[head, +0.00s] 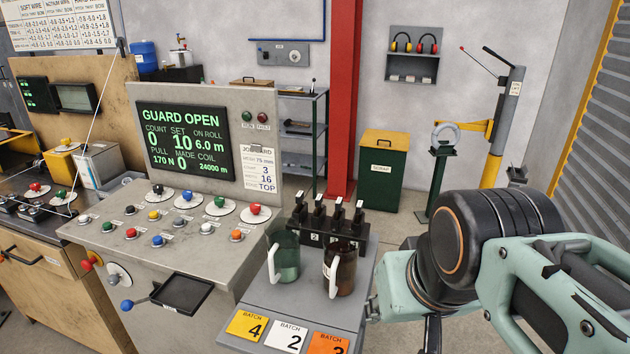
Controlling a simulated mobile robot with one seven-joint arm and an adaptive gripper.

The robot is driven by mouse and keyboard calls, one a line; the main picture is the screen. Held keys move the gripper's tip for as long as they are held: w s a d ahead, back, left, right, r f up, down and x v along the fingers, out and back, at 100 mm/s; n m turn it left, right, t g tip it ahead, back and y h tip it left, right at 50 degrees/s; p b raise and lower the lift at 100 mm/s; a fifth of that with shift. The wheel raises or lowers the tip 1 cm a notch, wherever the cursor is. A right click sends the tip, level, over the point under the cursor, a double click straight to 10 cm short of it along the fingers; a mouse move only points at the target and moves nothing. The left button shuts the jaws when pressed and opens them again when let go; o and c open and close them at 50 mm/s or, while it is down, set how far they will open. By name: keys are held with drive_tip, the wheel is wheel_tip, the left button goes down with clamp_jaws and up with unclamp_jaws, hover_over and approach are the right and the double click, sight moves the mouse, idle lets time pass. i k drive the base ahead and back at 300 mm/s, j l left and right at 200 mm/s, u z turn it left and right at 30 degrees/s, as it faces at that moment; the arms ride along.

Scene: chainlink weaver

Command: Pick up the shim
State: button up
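I cannot pick out a shim anywhere in the head view; it is hidden, out of frame or too small to tell. My teal and black arm fills the lower right, beside the small grey stand. My gripper's fingers do not show, so I cannot see whether they hold anything. The sloped control console (180,262) stands at the left, with a black shallow tray (182,293) on its front that looks empty.
The grey stand (240,310) bears a greenish mug (288,262), a brown mug (345,272) and batch cards 4 (247,325), 2 (286,337) and orange (328,345). A green scrap bin (383,175) and red column (344,100) stand behind. Floor shows between stand and bin.

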sight(340, 202)
drive_tip(key=l+u, duration=0.35)
drive_tip(key=l, duration=0.4)
drive_tip(key=l+u, duration=0.3)
drive_tip(key=l, duration=0.45)
drive_tip(key=i+l+u, duration=0.15)
drive_tip(key=l, duration=0.2)
drive_tip(key=l+u, duration=0.2)
drive_tip(key=l, duration=0.2)
drive_tip(key=i+l+u, duration=0.2)
drive_tip(key=l, duration=0.15)
drive_tip(key=i+l+u, duration=0.2)
drive_tip(key=l, duration=0.15)
drive_tip(key=k+l+u, duration=0.2)
drive_tip(key=u, duration=0.3)
drive_tip(key=i+l+z, duration=0.1)
drive_tip(key=i, duration=0.2)
drive_tip(key=i+l+z, duration=0.1)
drive_tip(key=i, duration=0.35)
